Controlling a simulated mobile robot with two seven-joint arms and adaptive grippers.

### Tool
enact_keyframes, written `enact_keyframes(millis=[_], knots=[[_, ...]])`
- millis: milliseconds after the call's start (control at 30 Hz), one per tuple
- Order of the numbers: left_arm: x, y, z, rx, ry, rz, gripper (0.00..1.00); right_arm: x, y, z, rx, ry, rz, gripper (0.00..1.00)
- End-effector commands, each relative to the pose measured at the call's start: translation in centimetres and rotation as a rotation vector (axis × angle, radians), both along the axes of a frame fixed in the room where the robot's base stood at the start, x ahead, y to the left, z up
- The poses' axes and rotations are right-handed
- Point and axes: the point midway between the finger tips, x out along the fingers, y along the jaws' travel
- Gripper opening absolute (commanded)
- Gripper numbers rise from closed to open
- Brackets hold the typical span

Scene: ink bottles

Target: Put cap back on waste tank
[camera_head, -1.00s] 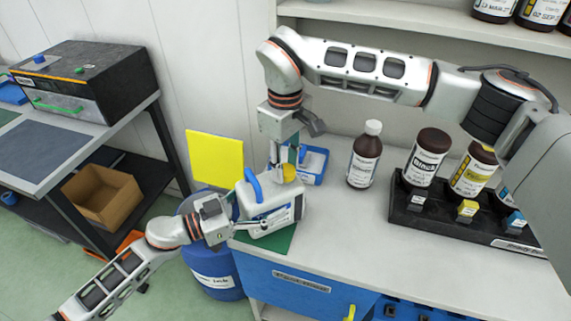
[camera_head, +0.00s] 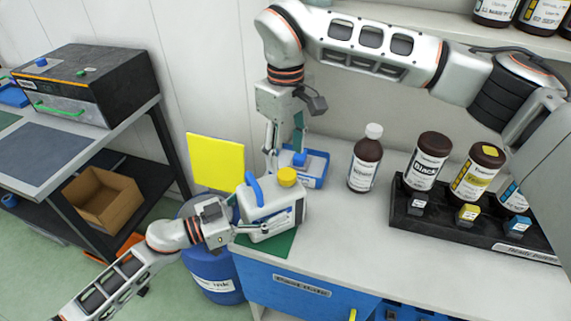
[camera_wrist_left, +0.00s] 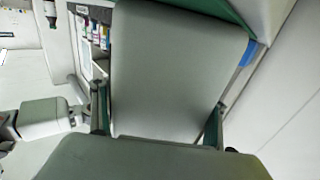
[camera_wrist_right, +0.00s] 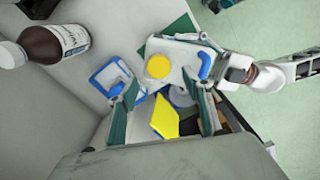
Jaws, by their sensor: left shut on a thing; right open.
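The waste tank (camera_head: 270,215) is a white jug with a blue handle, standing on a green mat (camera_head: 276,244) at the counter's left end. The yellow cap (camera_head: 287,177) sits on top of the tank and looks level; the neck under it is hidden. My left gripper (camera_head: 252,229) is shut on the tank's side, and the tank's pale wall (camera_wrist_left: 175,70) fills the left wrist view between the fingers. My right gripper (camera_head: 284,152) is open and empty behind and above the cap. In the right wrist view, the cap (camera_wrist_right: 158,66) lies beyond the open fingers, clear of them.
A blue tray (camera_head: 313,170) stands behind the tank. A brown bottle with a white cap (camera_head: 365,162) stands right of it. A black rack (camera_head: 470,222) holds more bottles. A yellow panel (camera_head: 215,161) and blue drum (camera_head: 216,272) are at the left. The counter's front middle is clear.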

Motion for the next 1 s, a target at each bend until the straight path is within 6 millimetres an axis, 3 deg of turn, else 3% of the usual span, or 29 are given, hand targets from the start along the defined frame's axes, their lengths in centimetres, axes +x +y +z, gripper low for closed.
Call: enact_keyframes(millis=[100,300,467,767,800,867,1000], knots=[[-0.1,-0.1,0.0,-0.002,0.001,-0.001,0.12,0.1,0.0,2.6,0.001,-0.004,0.000,0.50],[0.0,0.0,0.0,-0.002,0.001,-0.001,0.12,0.0,0.0,5.5,0.000,-0.001,0.000,0.50],[0.0,0.0,0.0,-0.002,0.001,-0.001,0.12,0.0,0.1,6.5,0.001,0.001,0.001,0.50],[-0.1,0.0,0.0,-0.002,0.001,-0.001,0.12,-0.1,0.1,6.7,0.000,0.001,0.001,0.50],[0.0,0.0,0.0,-0.002,0.001,-0.001,0.79,-0.1,0.1,6.6,0.000,0.001,0.001,0.50],[0.0,0.0,0.0,-0.002,0.001,-0.001,0.93,-0.1,0.1,6.6,0.000,0.001,0.001,0.50],[0.0,0.0,0.0,-0.001,0.001,-0.001,0.93,-0.1,0.1,6.6,0.000,0.001,0.001,0.50]])
